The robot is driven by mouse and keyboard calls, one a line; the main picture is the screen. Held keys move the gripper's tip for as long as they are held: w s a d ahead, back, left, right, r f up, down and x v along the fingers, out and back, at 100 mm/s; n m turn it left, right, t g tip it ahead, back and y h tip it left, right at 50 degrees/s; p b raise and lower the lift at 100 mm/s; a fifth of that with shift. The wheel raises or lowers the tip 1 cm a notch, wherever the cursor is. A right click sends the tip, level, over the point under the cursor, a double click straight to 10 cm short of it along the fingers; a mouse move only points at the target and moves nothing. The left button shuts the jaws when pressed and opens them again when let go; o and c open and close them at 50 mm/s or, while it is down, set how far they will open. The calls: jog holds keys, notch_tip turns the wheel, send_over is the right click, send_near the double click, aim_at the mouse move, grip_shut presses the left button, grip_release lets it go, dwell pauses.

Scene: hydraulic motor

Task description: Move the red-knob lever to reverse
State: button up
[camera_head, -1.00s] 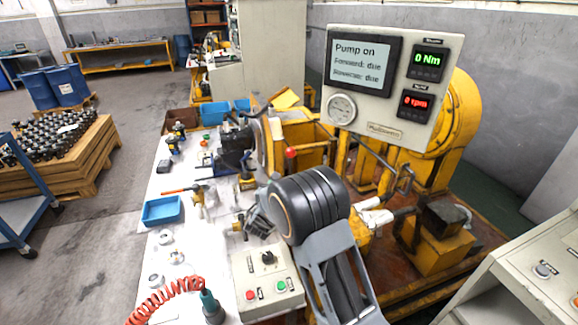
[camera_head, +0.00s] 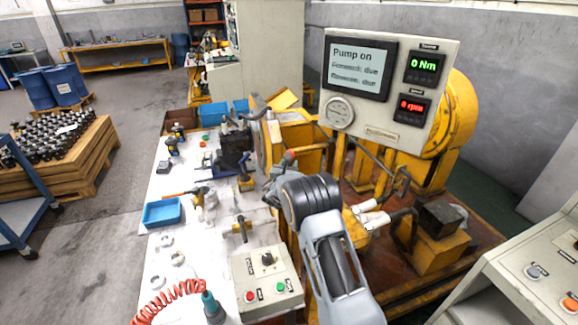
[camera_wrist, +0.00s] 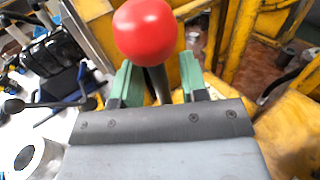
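The lever's round red knob (camera_wrist: 145,31) is large in the wrist view, on a dark rod (camera_wrist: 157,84). My gripper (camera_wrist: 158,78) has its two green-padded fingers on either side of the rod, just below the knob. A gap shows between the rod and each finger, so the gripper is open around it. In the head view the red knob (camera_head: 290,157) shows small beyond my arm, with my gripper (camera_head: 283,171) at it. The lever's lower end is hidden. The display (camera_head: 358,63) reads "Pump on", with lines for Forward and Reverse both marked "due".
The readouts (camera_head: 424,67) show 0 Nm and 0 rpm. A control box (camera_head: 266,278) with red and green buttons stands on the white bench, near a blue tray (camera_head: 162,213). Yellow machine frames (camera_head: 304,132) stand close around the lever.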

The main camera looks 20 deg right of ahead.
grip_shut()
dwell(0.4)
